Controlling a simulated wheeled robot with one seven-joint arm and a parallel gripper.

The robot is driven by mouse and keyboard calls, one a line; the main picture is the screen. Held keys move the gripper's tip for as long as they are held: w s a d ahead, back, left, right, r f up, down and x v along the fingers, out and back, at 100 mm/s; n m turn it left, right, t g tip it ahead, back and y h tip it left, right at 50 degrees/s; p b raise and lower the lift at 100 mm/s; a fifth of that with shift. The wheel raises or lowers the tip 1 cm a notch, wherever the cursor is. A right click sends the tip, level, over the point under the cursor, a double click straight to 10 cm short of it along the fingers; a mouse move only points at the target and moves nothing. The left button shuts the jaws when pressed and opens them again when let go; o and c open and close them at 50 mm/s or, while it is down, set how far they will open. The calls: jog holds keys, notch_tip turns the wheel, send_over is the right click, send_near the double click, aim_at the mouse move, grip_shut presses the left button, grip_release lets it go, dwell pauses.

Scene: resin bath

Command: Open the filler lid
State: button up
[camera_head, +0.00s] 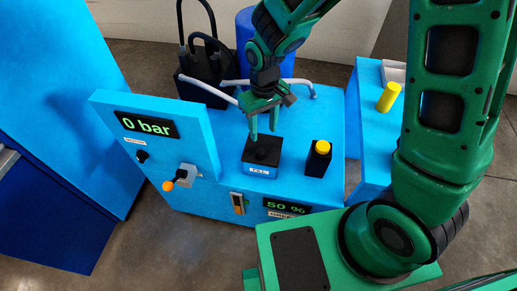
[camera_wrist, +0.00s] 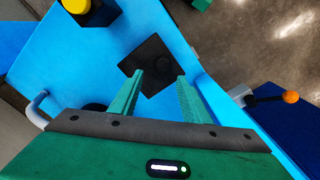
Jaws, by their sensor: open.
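In the wrist view the lid (camera_wrist: 150,60) lies just beyond the fingertips of my gripper (camera_wrist: 160,77), partly behind the left finger. The knob is hard to make out there. I cannot tell whether a finger touches it.
A black box with a yellow button (camera_head: 322,147) stands right of the lid. A panel reading 0 bar (camera_head: 146,125) with an orange-tipped lever (camera_head: 168,185) rises at the left. Grey pipes (camera_head: 306,88) run behind. A yellow cylinder (camera_head: 388,97) stands on the right-hand blue surface.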

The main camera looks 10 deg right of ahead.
aim_at(261, 151)
jog(key=f, duration=1.1)
jog(key=shift+a, duration=0.3)
